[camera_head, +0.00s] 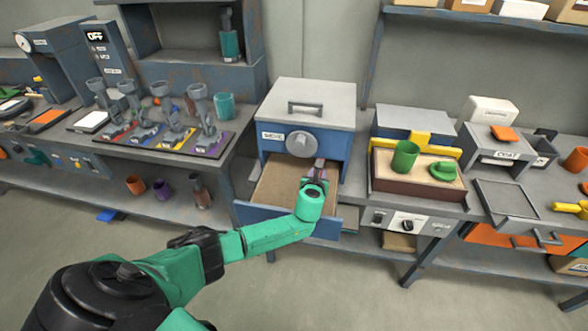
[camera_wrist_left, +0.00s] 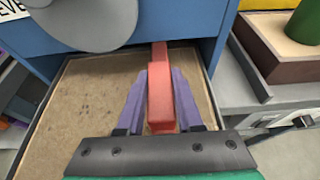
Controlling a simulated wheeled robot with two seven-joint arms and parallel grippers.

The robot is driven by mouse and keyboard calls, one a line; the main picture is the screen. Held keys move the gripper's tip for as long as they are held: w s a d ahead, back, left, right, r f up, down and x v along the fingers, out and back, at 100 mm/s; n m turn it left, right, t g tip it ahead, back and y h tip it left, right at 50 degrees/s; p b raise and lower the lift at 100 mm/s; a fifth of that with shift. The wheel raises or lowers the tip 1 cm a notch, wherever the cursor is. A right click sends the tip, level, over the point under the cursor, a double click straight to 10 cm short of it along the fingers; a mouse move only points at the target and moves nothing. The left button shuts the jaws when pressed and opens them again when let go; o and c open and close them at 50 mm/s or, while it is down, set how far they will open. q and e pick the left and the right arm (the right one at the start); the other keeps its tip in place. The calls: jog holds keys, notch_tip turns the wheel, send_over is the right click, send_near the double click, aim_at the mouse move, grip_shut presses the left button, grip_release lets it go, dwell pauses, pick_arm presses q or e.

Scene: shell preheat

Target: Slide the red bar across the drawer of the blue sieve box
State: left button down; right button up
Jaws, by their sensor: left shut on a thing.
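The blue sieve box (camera_head: 306,125) has a grey lid with a handle, a round grey knob and a label on its front. Its drawer (camera_head: 270,195) is pulled out, with a sandy-brown floor; the drawer also shows in the left wrist view (camera_wrist_left: 80,100). My left gripper (camera_head: 317,172) is over the right side of the drawer, near the box front. In the left wrist view its purple fingers (camera_wrist_left: 160,100) are shut on the red bar (camera_wrist_left: 162,92). The bar points toward the box, its far end near the drawer opening. In the head view the gripper largely hides it. My right gripper is not in view.
Right of the box stands a brown sand tray (camera_head: 418,186) with a green cup (camera_head: 405,155). Left is a rack of grey tools on coloured bases (camera_head: 170,138). A lower shelf holds small cups (camera_head: 135,185). The floor in front is mostly clear.

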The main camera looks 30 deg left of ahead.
pick_arm(q)
jog(key=d, duration=0.1)
jog(key=w+d, duration=0.1)
jog(key=d, duration=0.2)
jog(key=shift+w+d+b, duration=0.35)
jog(key=shift+d, duration=0.15)
jog(key=c, duration=0.6)
grip_release()
jog(key=shift+d, duration=0.1)
jog(key=shift+o, duration=0.2)
jog(key=shift+d, duration=0.1)
jog(key=shift+s+r, duration=0.15)
jog(key=shift+s, duration=0.1)
jog(key=p+v, duration=0.2)
jog(key=v, duration=1.2)
